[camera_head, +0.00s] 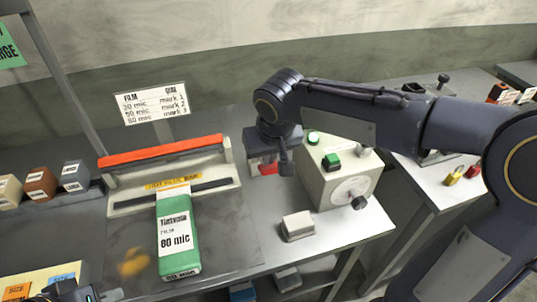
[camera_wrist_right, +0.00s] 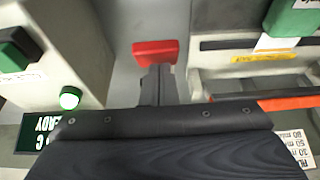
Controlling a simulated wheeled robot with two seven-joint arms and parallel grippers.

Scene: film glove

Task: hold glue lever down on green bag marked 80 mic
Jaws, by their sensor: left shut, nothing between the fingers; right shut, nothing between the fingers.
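A green bag (camera_head: 180,262) lies with its top end in the sealer (camera_head: 122,205) marked hot glue bar. Its white label seems to read 60 or 80 mic; the small print is blurred. The sealer has a long red bar (camera_head: 160,152) across its back, raised. A red lever pad (camera_head: 264,170) stands at the sealer's right side and shows in the right wrist view (camera_wrist_right: 155,52). My right gripper (camera_head: 286,166) is shut and empty, its fingertips right at the pad; contact is unclear. My left gripper (camera_head: 92,294) is shut at the bottom left edge, partly cut off.
A grey control box (camera_head: 335,190) with a dial, green button and lit green lamp (camera_head: 313,138) stands close right of my right gripper. A sign (camera_head: 152,103) lists film and dial marks. A small pale block (camera_head: 297,226) lies in front. Coloured blocks (camera_head: 40,182) stand left.

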